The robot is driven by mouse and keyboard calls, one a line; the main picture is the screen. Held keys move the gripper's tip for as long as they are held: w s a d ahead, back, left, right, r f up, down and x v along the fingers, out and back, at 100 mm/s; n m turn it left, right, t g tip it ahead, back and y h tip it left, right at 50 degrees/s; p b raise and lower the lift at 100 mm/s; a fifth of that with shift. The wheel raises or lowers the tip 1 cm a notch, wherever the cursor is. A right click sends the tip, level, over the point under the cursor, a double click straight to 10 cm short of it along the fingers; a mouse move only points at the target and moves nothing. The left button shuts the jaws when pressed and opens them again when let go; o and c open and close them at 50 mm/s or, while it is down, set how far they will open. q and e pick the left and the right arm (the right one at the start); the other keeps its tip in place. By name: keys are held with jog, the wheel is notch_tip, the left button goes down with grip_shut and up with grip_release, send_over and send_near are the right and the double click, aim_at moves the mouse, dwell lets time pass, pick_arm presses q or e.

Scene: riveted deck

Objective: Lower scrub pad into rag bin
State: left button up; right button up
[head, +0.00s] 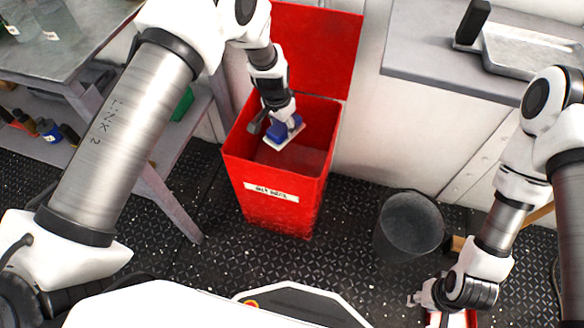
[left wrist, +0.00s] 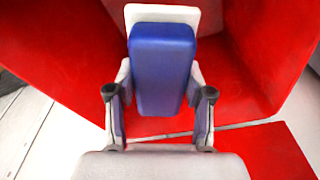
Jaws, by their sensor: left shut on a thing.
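The scrub pad (head: 283,132) has a blue grip and a white pad. It is inside the opening of the red rag bin (head: 272,205), whose lid (head: 318,45) stands open against the wall. My left gripper (head: 278,116) reaches down into the bin and is shut on the scrub pad's blue body. In the left wrist view the scrub pad (left wrist: 163,70) sits between the two fingers (left wrist: 159,95), with red bin walls (left wrist: 265,50) around it. Its gap to the bin floor is hard to judge. My right gripper (head: 424,299) is low at the right; its finger opening is unclear.
A dark bucket (head: 408,228) stands on the riveted deck right of the bin. A grey bench (head: 70,35) with a shelf of bottles is at the left. A grey counter (head: 420,50) with a metal pan is at the right. A red and white thing is partly visible below my right gripper.

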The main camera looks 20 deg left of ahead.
pick_arm(q)
jog(key=shift+f+b, duration=4.9)
jog(key=shift+f, duration=4)
jog(key=shift+f+b, duration=1.65)
jog(key=shift+f, duration=0.85)
jog(key=o, duration=1.2)
jog(key=r, duration=0.5)
jog(key=s+r, duration=0.1)
jog(key=r, duration=0.1)
jog(key=shift+a+r, duration=0.2)
